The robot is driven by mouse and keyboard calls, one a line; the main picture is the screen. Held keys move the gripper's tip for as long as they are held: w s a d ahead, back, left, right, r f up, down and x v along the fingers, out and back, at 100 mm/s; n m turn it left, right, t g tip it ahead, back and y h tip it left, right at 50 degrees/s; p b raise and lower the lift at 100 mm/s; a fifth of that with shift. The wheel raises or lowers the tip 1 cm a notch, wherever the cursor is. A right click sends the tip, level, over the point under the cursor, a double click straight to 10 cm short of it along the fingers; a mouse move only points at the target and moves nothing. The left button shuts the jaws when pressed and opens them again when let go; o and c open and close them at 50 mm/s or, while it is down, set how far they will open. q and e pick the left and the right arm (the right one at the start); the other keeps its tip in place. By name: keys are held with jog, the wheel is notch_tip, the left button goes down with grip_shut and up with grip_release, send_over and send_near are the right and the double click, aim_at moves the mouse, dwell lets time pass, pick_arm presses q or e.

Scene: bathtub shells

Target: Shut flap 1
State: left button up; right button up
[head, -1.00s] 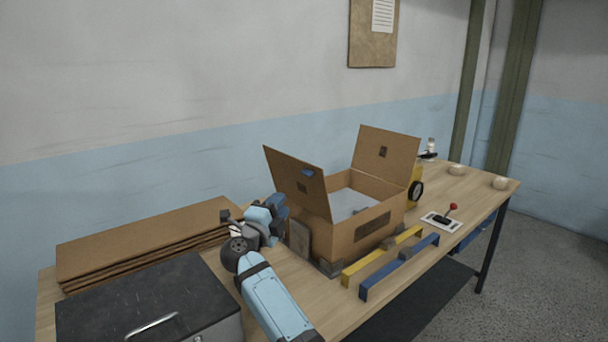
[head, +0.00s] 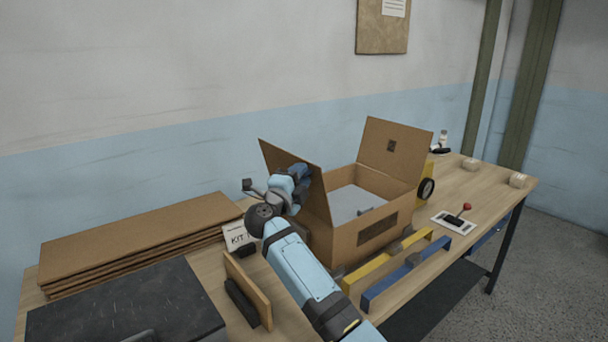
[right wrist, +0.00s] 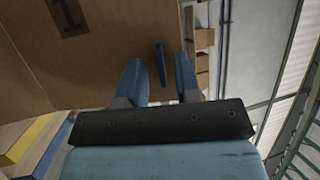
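The open cardboard box (head: 345,245) stands on the workbench with two raised flaps in view. Flap 1 (head: 319,195) is the left one, standing up and leaning outward; its "1" label (right wrist: 67,15) shows in the right wrist view. My right gripper (head: 298,178) is at the outer face of flap 1 and hides part of it. In the right wrist view its two blue fingers (right wrist: 158,70) are spread, with a narrow blue tab (right wrist: 161,64) between them and gaps on both sides. My left gripper is out of view.
The other raised flap (head: 394,148) is at the back right. Yellow (head: 385,262) and blue (head: 405,272) bars lie before the box. A board with a black handle (head: 248,290), a KIT card (head: 238,236), stacked cardboard (head: 140,235) and a dark case (head: 125,305) are left.

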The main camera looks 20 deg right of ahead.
jog(key=shift+r, duration=0.1)
grip_shut()
